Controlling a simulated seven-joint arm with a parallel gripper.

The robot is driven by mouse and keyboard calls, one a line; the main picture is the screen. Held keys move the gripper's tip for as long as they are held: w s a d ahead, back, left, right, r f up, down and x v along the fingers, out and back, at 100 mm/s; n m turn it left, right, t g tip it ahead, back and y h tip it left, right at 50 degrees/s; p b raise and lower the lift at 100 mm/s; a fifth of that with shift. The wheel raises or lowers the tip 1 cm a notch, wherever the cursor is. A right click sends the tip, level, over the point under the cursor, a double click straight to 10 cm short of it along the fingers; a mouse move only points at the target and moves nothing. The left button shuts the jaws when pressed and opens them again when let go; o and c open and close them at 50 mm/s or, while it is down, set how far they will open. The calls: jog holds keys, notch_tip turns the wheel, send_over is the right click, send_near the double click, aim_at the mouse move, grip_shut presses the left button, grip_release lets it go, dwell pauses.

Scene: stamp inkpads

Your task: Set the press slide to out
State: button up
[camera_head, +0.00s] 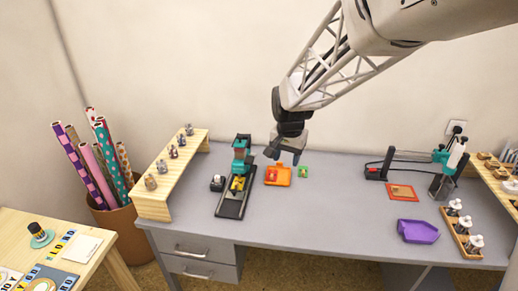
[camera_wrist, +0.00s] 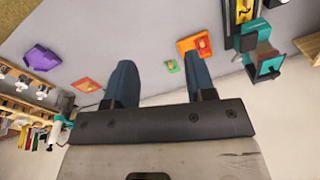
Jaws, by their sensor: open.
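The teal press (camera_head: 241,150) stands toward the left back of the desk on a long black base (camera_head: 231,207) that runs toward the front. A yellow piece (camera_head: 237,184) sits on the base just in front of the press head; I take it to be part of the slide. The press (camera_wrist: 262,48) is also at the upper right in the wrist view, with the yellow piece (camera_wrist: 244,12) cut by the top edge. My gripper (camera_head: 284,157) is to the right of the press, above the back of the desk. Its two fingers (camera_wrist: 160,72) are apart with nothing between them.
An orange tray (camera_head: 278,181) and a small green pad (camera_head: 303,172) lie right of the press. A wooden shelf (camera_head: 168,178) stands at the left edge. The middle of the desk is clear. A purple tray (camera_head: 417,238) lies right.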

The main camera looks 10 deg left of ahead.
jog(key=w+a+f, duration=0.7)
jog(key=a+f, duration=0.1)
jog(key=a, duration=0.3)
jog(key=m+g, duration=0.1)
jog(key=m, duration=0.1)
send_over(234, 191)
notch_tip(234, 191, down, 10)
jog(key=shift+w+r, duration=0.1)
jog(key=shift+r, duration=0.15)
jog(key=shift+f, duration=3.9)
grip_shut()
